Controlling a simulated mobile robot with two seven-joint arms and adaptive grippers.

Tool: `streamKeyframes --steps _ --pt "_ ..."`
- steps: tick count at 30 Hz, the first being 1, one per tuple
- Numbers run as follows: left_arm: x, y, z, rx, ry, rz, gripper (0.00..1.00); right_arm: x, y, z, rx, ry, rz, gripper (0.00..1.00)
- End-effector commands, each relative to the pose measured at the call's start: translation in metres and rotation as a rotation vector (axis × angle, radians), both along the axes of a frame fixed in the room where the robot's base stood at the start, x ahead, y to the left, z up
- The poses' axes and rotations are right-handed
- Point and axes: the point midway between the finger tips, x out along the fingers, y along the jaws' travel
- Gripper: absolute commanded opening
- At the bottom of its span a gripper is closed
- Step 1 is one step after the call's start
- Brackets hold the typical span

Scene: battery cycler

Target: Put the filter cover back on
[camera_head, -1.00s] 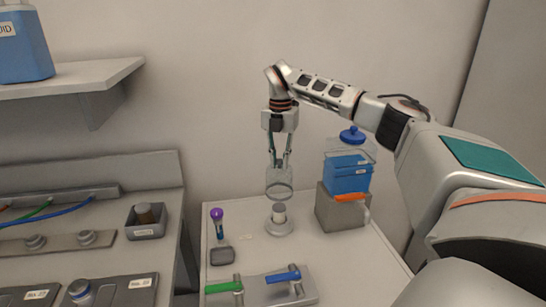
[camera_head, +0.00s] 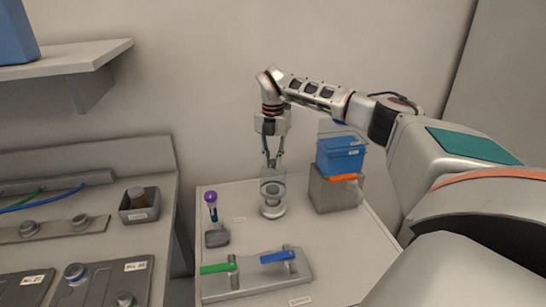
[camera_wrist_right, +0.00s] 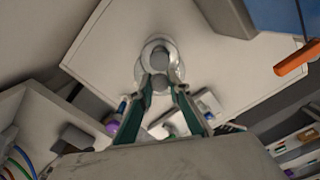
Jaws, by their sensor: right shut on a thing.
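The filter cover (camera_head: 272,178) is a clear, cup-like cylinder, upright over the round filter base (camera_head: 272,212) on the white table. My right gripper (camera_head: 272,163) points down from above and is shut on the cover's top. The grey filter cartridge shows through the clear wall, so the cover is around it. I cannot tell whether the cover's lower rim touches the base. In the right wrist view the fingers (camera_wrist_right: 163,86) reach to the cover (camera_wrist_right: 146,68), with the pale round base behind it. My left gripper is not in view.
A blue box (camera_head: 340,158) on a grey block (camera_head: 335,195) with an orange handle (camera_head: 343,177) stands close to the right. A valve plate with green (camera_head: 216,268) and blue (camera_head: 278,257) handles lies in front.

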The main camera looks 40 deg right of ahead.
Motion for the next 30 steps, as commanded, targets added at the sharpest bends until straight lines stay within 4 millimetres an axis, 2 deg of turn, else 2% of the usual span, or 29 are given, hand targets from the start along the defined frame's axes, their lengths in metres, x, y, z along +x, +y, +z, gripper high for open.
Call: streamKeyframes --steps 18,30 --pt "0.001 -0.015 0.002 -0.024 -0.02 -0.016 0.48 0.0 0.0 -0.046 0.0 0.0 0.001 0.0" --pt "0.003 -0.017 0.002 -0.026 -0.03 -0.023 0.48 0.0 0.0 -0.065 0.0 0.0 0.0 0.0"
